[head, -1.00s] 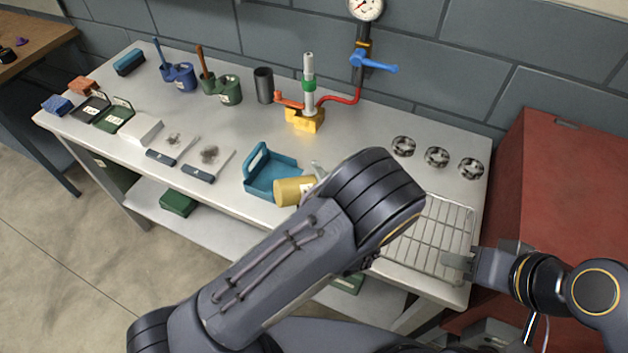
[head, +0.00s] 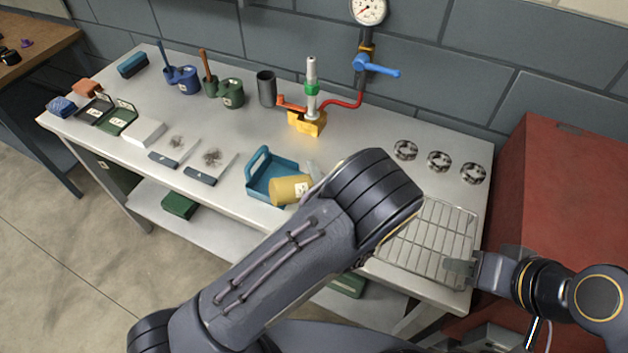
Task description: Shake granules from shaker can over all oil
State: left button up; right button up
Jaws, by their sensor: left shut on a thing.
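A yellow can (head: 287,191) with a pale label lies tipped on its side, over or in front of the blue dustpan-like tray (head: 262,182). My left gripper (head: 313,174) is at the can's right end and shut on it; my own forearm hides most of the fingers. I cannot tell whether the can touches the tray. No granules are seen falling. No oil is clearly visible; grey speckled patches (head: 212,157) lie on two pale flat pieces left of the tray. My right gripper (head: 459,267) is by the wire rack's front right corner; its opening is unclear.
A wire rack (head: 428,240) lies at the bench's right end, with three round metal parts (head: 438,161) behind it. A yellow-based valve stand (head: 308,122), a dark cup (head: 266,88) and blue and green pots stand at the back. A red cabinet (head: 565,190) borders the right.

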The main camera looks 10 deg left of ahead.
pick_arm(q)
jog(key=shift+w+a, duration=0.15)
jog(key=shift+a, duration=0.25)
jog(key=shift+s+a, duration=0.15)
jog(key=shift+s, duration=0.4)
jog(key=shift+w+d+p, duration=0.2)
jog(key=shift+w+p, duration=0.1)
jog(key=shift+w, duration=0.25)
jog(key=shift+s+a, duration=0.2)
jog(key=shift+s, duration=0.4)
jog(key=shift+w+d, duration=0.2)
jog(key=shift+w, duration=0.4)
